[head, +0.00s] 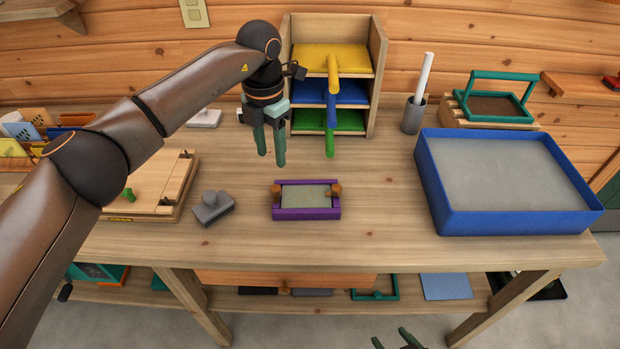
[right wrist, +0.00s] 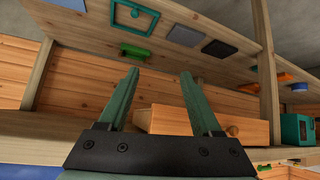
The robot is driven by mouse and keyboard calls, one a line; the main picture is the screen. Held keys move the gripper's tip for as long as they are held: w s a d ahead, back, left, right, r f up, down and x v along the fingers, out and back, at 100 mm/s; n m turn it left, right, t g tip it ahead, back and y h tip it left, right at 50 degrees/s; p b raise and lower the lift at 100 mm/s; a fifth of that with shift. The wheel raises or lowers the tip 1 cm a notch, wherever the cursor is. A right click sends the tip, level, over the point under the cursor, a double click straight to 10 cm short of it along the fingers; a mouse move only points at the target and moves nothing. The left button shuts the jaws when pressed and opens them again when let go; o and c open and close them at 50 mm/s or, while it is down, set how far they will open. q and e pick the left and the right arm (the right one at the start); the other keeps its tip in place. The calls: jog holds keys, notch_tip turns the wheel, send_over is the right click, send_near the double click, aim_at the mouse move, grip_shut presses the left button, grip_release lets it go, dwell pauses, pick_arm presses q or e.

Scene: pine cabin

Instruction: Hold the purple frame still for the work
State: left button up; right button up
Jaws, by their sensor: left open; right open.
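The purple frame (head: 306,213) lies flat on the workbench in the head view, with a grey-green panel inside it and a brown knob at each side. My left gripper (head: 272,158) is open and empty, fingers pointing down, behind and a little left of the frame and apart from it. My right gripper (head: 393,340) shows only its fingertips at the bottom edge of the head view, in front of the bench. In the right wrist view my right gripper (right wrist: 160,74) is open with nothing between its fingers.
A blue-rimmed tray (head: 520,223) stands right of the frame. A grey block with a handle (head: 212,207) and a wooden board (head: 150,205) lie to the left. A rack (head: 378,50) with coloured shelves stands behind. The bench between frame and blue tray is clear.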

jog(key=w+d+r+n+g+h, duration=0.1)
jog(key=d+r+n+h, duration=0.4)
jog(key=d, duration=0.5)
jog(key=w+d+r+n+g+h, duration=0.2)
jog(key=d+r+n+h, duration=0.3)
jog(key=d, duration=0.4)
jog(key=w+d+r+n+g+h, duration=0.1)
jog(key=d+r+n+h, duration=0.4)
jog(key=d, duration=0.5)
jog(key=w+a+r+n+t, duration=0.7)
jog(key=w+a+r, duration=0.2)
jog(key=a+r, duration=0.25)
jog(key=n+t+y, duration=0.6)
jog(key=n+y, duration=0.5)
jog(key=y, duration=0.2)
send_near(337, 193)
jog(key=w, duration=1.1)
jog(key=shift+w+f, duration=0.15)
